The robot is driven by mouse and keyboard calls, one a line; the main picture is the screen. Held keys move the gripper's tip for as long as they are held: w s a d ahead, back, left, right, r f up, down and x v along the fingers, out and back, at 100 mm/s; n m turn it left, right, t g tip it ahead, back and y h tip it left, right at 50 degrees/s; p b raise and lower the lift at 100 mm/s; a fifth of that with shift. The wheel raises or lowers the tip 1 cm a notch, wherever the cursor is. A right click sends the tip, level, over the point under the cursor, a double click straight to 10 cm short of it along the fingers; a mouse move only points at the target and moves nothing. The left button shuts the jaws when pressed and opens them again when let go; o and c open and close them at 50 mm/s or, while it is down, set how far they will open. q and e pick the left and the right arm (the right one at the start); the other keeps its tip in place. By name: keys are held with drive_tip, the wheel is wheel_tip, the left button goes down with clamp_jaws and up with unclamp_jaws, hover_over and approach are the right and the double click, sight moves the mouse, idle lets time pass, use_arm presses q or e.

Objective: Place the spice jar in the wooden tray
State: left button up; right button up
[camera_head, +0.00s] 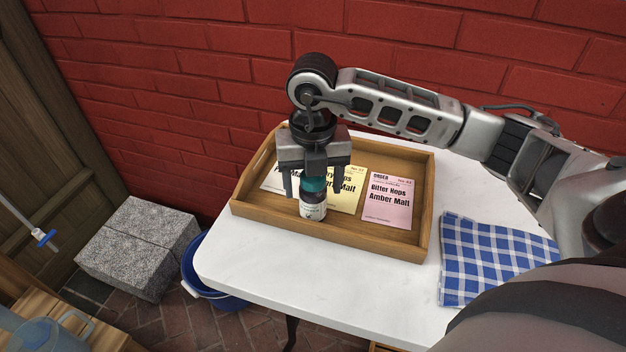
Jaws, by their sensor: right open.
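The spice jar (312,204), dark with a teal lid and a pale label, stands upright inside the wooden tray (327,241), near its front wall. My right gripper (315,190) points down over the jar with its fingers apart, one on each side of the lid. The gripper is open; I cannot tell whether a finger touches the jar. The tray sits on the white table and also holds paper cards. My left gripper is not in view.
A pink order card (388,201) and a yellow card (346,190) lie in the tray. A blue checked cloth (490,258) is to its right. The white table (330,290) is clear in front. A blue bucket (215,297) and grey blocks (137,248) stand left. A red brick wall (200,60) closes the back.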

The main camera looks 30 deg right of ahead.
wheel_tip(320, 180, up, 12)
drive_tip(key=shift+r, duration=0.15)
idle(0.7)
